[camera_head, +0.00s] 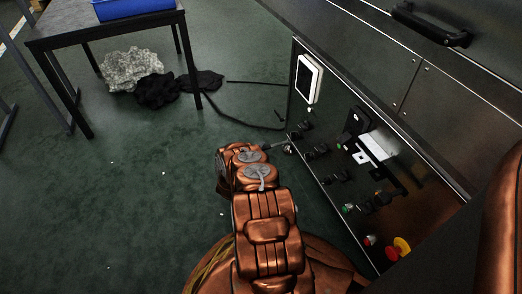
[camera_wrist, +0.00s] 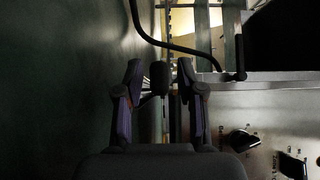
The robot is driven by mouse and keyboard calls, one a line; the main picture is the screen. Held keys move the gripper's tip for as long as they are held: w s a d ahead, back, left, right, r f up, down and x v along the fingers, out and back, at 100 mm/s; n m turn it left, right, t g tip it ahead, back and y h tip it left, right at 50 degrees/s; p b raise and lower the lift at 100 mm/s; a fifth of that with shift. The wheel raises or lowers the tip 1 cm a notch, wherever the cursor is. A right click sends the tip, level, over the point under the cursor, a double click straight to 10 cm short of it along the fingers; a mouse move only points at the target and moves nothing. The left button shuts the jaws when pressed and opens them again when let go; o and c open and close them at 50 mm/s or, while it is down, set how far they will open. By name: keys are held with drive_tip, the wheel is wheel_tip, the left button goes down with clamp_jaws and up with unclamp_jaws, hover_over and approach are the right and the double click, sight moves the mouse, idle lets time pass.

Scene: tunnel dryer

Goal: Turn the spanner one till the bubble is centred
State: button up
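In the wrist view the two fingers of my gripper (camera_wrist: 160,84) stand apart, with purple-grey sides. A dark rounded end (camera_wrist: 159,75) on a greyish upright shaft shows between them, with a visible gap on each side; I cannot tell if it is the spanner. In the head view my copper-coloured arm reaches towards the lower left edge of the control panel (camera_head: 327,128). My gripper is mostly hidden there behind my wrist. I cannot make out a bubble in either view.
The panel carries a white-framed display (camera_head: 308,79), black knobs, a white block (camera_head: 376,147), a green button (camera_head: 347,208) and a red-yellow button (camera_head: 400,246). A dark cable (camera_head: 240,121) lies on the floor. A table (camera_head: 105,27) with a blue bin (camera_head: 130,8) stands upper left. The left floor is mostly clear.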

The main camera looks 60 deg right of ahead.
clamp_jaws()
idle(0.3)
idle(0.4)
